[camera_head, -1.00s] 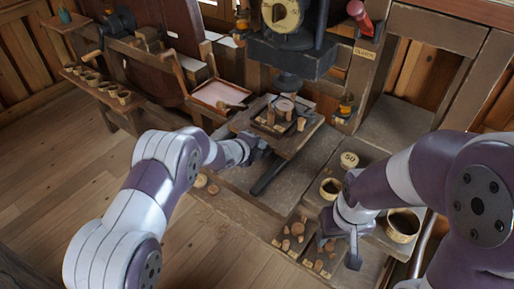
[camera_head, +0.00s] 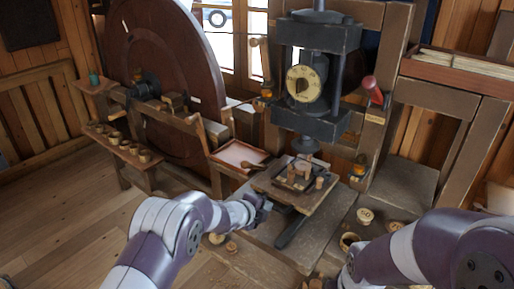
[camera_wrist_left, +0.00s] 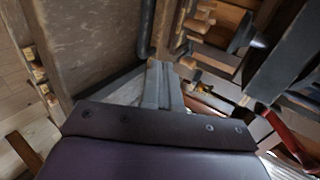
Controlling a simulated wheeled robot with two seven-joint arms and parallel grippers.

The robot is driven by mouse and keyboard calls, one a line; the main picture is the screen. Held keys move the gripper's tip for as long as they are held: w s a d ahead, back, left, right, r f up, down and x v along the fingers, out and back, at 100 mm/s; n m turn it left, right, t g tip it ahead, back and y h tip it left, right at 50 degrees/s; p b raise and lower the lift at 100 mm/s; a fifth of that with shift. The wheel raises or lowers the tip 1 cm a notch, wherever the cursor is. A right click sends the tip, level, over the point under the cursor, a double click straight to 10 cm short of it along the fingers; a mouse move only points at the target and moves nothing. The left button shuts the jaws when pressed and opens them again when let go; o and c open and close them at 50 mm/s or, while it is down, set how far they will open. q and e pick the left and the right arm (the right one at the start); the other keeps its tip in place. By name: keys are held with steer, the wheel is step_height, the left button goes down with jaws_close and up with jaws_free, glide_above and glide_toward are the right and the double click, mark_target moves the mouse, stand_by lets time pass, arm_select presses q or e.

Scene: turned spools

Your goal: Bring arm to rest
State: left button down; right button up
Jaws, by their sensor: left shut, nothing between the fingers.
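My left gripper (camera_head: 262,203) is at the front left edge of the wooden press platform (camera_head: 325,197). Its fingers are together with nothing between them; they also show in the left wrist view (camera_wrist_left: 162,85). A small dark tray (camera_head: 290,184) with several turned wooden spools stands on the platform, apart from the gripper. My right arm reaches in from the lower right. Its gripper is below the bottom edge of the head view.
The press with a round dial (camera_head: 305,84) stands above the platform. A large wooden wheel (camera_head: 165,60) is behind on the left. A shelf (camera_head: 122,148) holds several small cups. A pink-lined tray (camera_head: 238,155) is left of the platform. The floor at left is clear.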

arm_select(q)
steer(key=f+n, duration=0.1)
steer(key=a+f+n+y, duration=0.1)
steer(key=f, duration=0.1)
steer(key=a+f+n+g+y, duration=0.1)
steer(key=n, duration=0.1)
steer(key=shift+s+f, duration=0.25)
steer(key=shift+f, duration=0.1)
steer(key=s+a+f+n+g+y, duration=0.2)
steer(key=s+a+n+g+y, duration=0.15)
steer(key=s+a+n, duration=0.65)
steer(key=s+a+r+n+g, duration=0.1)
steer(key=s+a+r+n, duration=0.2)
steer(key=s, duration=0.4)
steer(key=s+a+r+n+g+y, duration=0.1)
steer(key=s+a+r+n, duration=0.2)
steer(key=s, duration=0.5)
steer(key=s+a+r+n+g+y, duration=0.1)
steer(key=s+a+r+n, duration=0.2)
steer(key=s, duration=0.5)
steer(key=shift+a+r+n, duration=0.3)
steer(key=shift+a+n, duration=0.15)
steer(key=shift+n, duration=0.75)
steer(key=shift+w+g, duration=0.1)
steer(key=shift+g, duration=0.15)
